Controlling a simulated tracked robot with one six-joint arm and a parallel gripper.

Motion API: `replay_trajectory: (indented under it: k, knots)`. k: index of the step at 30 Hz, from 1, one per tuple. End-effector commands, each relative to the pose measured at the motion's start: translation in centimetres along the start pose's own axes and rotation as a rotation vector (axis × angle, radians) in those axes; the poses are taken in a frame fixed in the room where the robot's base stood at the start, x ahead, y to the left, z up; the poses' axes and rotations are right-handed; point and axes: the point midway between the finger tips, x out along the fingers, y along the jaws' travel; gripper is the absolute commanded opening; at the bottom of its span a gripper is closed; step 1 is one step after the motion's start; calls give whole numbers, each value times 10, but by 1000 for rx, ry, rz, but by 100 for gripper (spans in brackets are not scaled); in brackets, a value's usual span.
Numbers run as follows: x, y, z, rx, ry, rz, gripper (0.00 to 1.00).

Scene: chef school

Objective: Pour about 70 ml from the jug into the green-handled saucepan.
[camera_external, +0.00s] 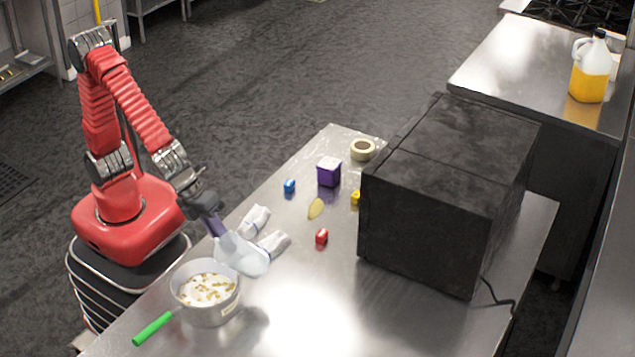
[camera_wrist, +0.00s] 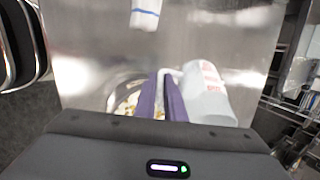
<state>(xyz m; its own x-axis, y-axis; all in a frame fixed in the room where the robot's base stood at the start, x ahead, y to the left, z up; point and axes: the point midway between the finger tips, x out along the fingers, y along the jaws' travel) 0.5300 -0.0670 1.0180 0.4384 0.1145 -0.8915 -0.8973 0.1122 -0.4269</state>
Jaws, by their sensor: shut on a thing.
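The saucepan (camera_external: 230,309) stands at the near left of the steel table, with its green handle (camera_external: 153,328) pointing to the lower left. It holds white contents with brownish pieces. My gripper (camera_external: 215,226) is shut on the translucent white jug (camera_external: 243,257), just behind and right of the pan. The jug looks tilted; I cannot tell its liquid level, or whether anything flows from it. In the wrist view, the purple fingers of my gripper (camera_wrist: 162,92) are at the handle side of the jug (camera_wrist: 212,92), which bears red markings. Part of the saucepan (camera_wrist: 122,90) shows to their left.
White cloth-like pieces (camera_external: 256,219) lie behind the jug. A large black box (camera_external: 440,200) blocks the right. The near middle is clear.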

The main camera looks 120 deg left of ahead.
Motion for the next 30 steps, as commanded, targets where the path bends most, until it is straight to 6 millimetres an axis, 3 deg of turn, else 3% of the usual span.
replay_trajectory:
  k: [30]
  knots:
    - [11,-9,12,-63,236,201,0]
